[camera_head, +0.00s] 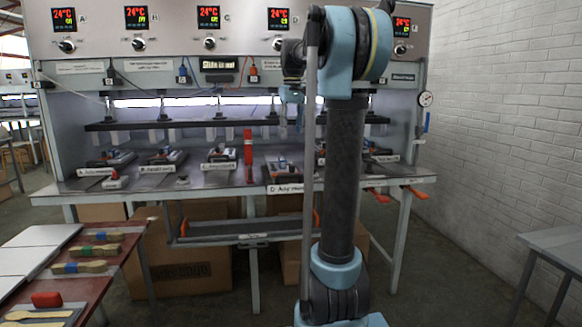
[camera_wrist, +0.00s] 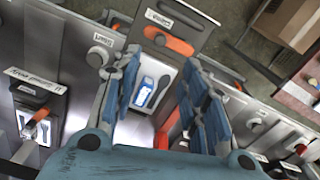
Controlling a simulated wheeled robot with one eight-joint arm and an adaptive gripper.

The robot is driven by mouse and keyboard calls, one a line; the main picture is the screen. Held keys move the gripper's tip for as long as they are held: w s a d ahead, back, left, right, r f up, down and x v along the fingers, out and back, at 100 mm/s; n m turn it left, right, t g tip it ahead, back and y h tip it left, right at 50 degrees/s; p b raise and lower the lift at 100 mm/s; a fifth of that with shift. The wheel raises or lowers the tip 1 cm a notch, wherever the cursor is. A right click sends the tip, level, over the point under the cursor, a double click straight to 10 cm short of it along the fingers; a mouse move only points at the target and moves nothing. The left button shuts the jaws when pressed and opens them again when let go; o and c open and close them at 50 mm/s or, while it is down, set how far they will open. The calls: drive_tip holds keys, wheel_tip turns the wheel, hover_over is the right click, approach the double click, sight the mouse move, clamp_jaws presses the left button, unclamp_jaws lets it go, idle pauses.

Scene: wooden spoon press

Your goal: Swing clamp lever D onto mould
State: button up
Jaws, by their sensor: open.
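Mould D (camera_wrist: 148,88), a pale plate with a dark spoon-shaped figure, shows between my fingers in the wrist view. In the head view, station D is marked by its label (camera_head: 285,188) at the front of the bench. In the head view, my arm partly hides the gripper and station D.
The bench (camera_head: 215,181) carries several neighbouring moulds, including C (camera_head: 220,155). A red upright lever (camera_head: 248,147) stands left of station D. A dark tray (camera_head: 240,229) hangs below the bench front. A table with spoons (camera_head: 75,250) is at left; a brick wall is at right.

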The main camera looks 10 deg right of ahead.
wheel_tip(320, 180, down, 14)
drive_tip(key=shift+f, duration=0.25)
idle(0.3)
clamp_jaws()
